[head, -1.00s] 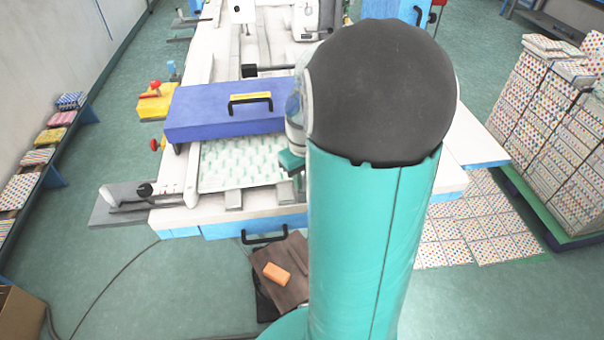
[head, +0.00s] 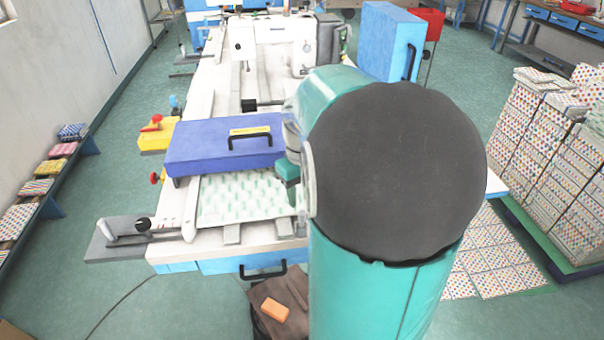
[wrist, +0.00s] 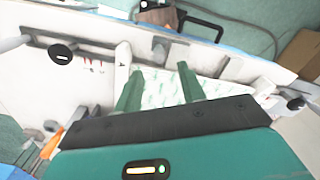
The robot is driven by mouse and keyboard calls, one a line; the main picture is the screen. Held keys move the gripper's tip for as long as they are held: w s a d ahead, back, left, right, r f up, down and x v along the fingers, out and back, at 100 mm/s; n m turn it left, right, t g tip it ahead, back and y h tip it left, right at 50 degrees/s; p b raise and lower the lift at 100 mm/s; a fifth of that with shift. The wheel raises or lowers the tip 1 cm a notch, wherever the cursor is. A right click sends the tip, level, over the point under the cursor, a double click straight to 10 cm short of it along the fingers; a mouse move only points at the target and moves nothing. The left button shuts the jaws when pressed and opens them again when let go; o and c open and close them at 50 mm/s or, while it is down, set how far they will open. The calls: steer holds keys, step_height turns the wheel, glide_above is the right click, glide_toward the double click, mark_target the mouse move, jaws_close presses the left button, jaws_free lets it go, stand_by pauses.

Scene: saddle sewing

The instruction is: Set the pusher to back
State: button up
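No part is marked as the pusher, and I cannot tell for certain which part it is. A lever with a black knob (head: 143,224) sits on a grey plate (head: 103,243) at the machine's front left; the knob also shows at the right of the wrist view (wrist: 296,103). A second black knob (wrist: 62,57) on a grey slotted bar shows at the left of the wrist view. My gripper (wrist: 159,78) has its two green fingers apart with nothing between them, above the patterned sheet (wrist: 160,90). In the head view my arm hides most of it.
A blue box with a black handle (head: 222,150) lies across the white table, behind the sheet. A yellow box with a red knob (head: 156,135) stands left. A tall light-blue panel (head: 388,42) stands at the back right. Stacked patterned boxes (head: 555,150) stand right.

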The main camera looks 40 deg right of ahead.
step_height(320, 180, up, 6)
steer(key=shift+r, duration=0.15)
stand_by(0.6)
